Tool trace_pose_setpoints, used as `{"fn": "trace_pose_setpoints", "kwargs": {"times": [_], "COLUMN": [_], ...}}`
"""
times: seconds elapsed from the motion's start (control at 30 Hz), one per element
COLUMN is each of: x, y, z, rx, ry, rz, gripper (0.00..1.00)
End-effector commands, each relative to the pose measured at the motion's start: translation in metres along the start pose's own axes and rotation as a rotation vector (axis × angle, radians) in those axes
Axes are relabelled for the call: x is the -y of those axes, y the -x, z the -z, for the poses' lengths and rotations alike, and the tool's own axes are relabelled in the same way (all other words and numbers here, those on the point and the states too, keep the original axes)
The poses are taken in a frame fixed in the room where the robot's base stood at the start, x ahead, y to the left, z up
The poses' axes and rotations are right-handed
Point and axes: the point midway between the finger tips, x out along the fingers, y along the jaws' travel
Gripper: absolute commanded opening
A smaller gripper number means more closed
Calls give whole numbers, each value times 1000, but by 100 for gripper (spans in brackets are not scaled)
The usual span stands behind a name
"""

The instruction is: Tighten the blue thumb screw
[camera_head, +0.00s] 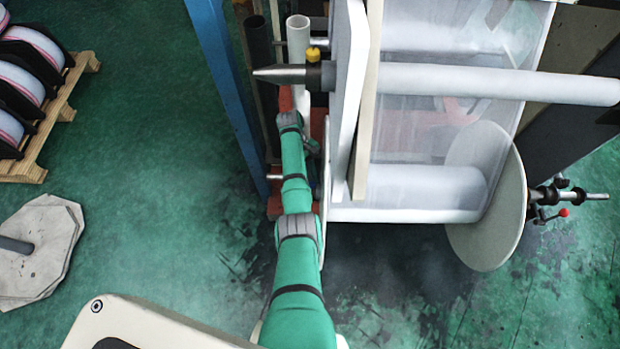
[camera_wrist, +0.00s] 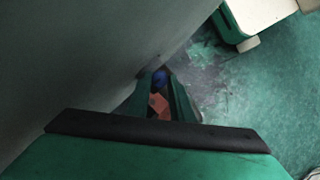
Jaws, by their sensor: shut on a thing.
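The blue thumb screw (camera_wrist: 159,78) shows in the wrist view between the tips of my gripper (camera_wrist: 160,88). It sits close to a large pale panel on the left of that view. The two dark green fingers are closed on the screw, one on each side. Most of the screw is hidden by the fingers. In the head view my green arm reaches up to the left side of the film machine. The screw and the fingertips cannot be made out there.
A blue post (camera_head: 222,85) stands left of my arm. White panels (camera_head: 347,90) and a film roll (camera_head: 500,84) are to its right. A round disc (camera_head: 487,205) stands farther right. A pallet of rolls (camera_head: 45,125) and a stone-like base (camera_head: 40,245) are at left. Green floor between is clear.

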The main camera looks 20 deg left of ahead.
Motion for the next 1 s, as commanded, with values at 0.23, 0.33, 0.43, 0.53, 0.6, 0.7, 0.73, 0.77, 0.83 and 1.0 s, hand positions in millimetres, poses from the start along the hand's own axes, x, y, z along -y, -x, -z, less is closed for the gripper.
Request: {"fn": "trace_pose_setpoints", "kwargs": {"times": [0.23,0.33,0.43,0.53,0.6,0.7,0.73,0.77,0.83,1.0], "x": [1,1,2,2,1,0,0,0,0,2], "y": [1,1,2,2,1,1,1,0,0,-1], "z": [2,3,3,3,2,2,1,1,1,0], "rx": [-4,-4,-4,-4,-3,-3,-3,-4,-4,-8], "ry": [3,4,5,5,4,6,10,16,42,173], "rz": [-5,-6,-7,-6,-6,-6,-8,-10,-22,-78], "gripper": [40,40,40,40,40,40,40,40,40,40]}}
